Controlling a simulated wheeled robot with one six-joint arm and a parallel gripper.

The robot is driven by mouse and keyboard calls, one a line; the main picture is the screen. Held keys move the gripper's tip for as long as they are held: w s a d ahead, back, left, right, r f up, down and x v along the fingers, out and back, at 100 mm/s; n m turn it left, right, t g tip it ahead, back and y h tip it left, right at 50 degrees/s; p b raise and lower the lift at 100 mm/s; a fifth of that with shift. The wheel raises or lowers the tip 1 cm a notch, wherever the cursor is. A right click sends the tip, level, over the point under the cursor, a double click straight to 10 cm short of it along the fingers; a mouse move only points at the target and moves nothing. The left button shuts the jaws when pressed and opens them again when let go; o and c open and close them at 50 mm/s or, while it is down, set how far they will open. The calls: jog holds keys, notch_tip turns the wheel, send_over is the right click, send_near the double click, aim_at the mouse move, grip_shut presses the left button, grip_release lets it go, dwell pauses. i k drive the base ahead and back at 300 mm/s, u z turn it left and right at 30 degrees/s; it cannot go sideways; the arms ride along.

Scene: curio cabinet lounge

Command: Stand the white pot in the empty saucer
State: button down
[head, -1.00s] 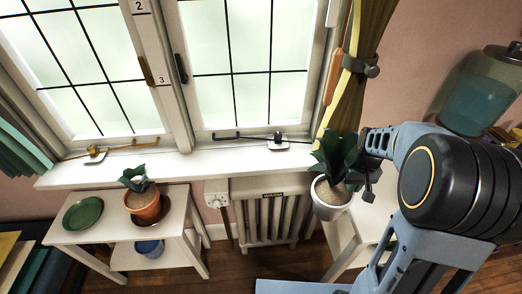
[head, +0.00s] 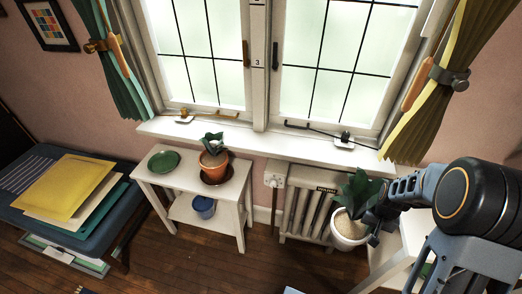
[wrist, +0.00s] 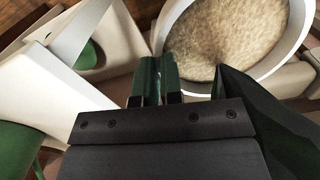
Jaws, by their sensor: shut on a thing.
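The white pot (head: 348,232) holds pale soil and a dark-leaved plant. It hangs in my gripper (head: 372,222), in front of the radiator and clear of the small table. In the wrist view the pot's white rim (wrist: 297,40) and soil fill the upper right. My gripper (wrist: 158,85) is shut at the pot's near side, with dark green leaf beside the fingers; the exact contact is hidden. The empty green saucer (head: 163,160) lies on the left part of the small white table (head: 190,187), far to the left of my gripper.
An orange pot (head: 212,162) with a plant stands in a brown saucer (head: 228,178) on the same table, right of the green saucer. A blue pot (head: 204,206) sits on the lower shelf. A bench with folders (head: 70,188) stands left. Wood floor lies open in front.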

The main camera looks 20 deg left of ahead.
aim_at(165, 164)
jog(key=k, duration=0.2)
jog(key=u, duration=2.95)
jog(key=i, duration=1.85)
jog(key=z, duration=0.15)
jog(key=i, duration=0.3)
jog(key=z, duration=1.6)
jog(key=i, duration=0.25)
jog(key=u, duration=0.1)
